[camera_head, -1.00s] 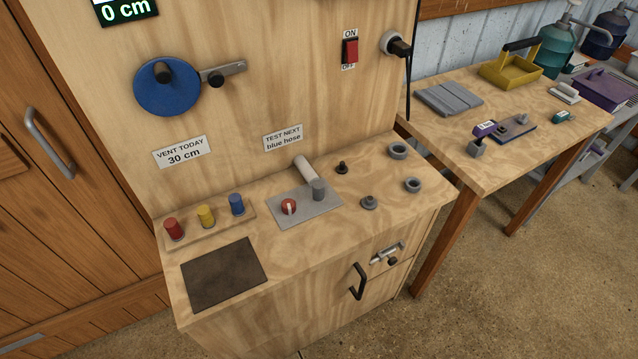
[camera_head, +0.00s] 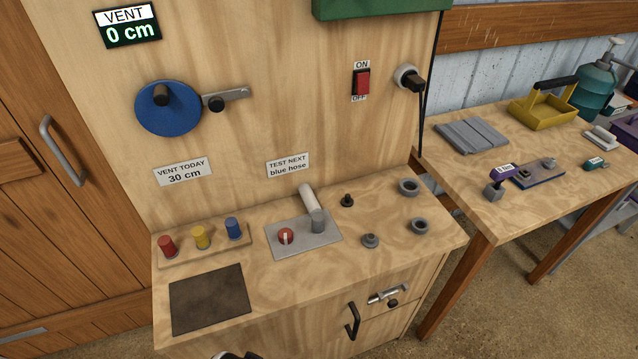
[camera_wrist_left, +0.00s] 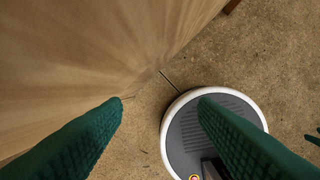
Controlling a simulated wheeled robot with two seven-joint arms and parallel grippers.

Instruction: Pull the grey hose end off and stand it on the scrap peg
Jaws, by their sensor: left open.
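The grey hose end (camera_head: 318,220) is an upright grey cylinder on a flat grey plate (camera_head: 283,250), at the front end of a pale tube (camera_head: 307,196). Two short pegs stand to its right: a black one (camera_head: 347,201) and a grey one (camera_head: 370,241). I cannot tell which is the scrap peg; neither carries anything. My left gripper (camera_wrist_left: 160,115) shows in the left wrist view as two green fingers, wide apart and empty, over the floor beside a wooden panel. It is away from the hose end. My right gripper is not seen.
A red knob (camera_head: 286,236) sits on the plate. Red, yellow and blue ends (camera_head: 233,228) stand in a wooden rack at left, behind a dark mat (camera_head: 209,299). A back panel carries a blue wheel (camera_head: 168,108) and a red switch (camera_head: 363,82).

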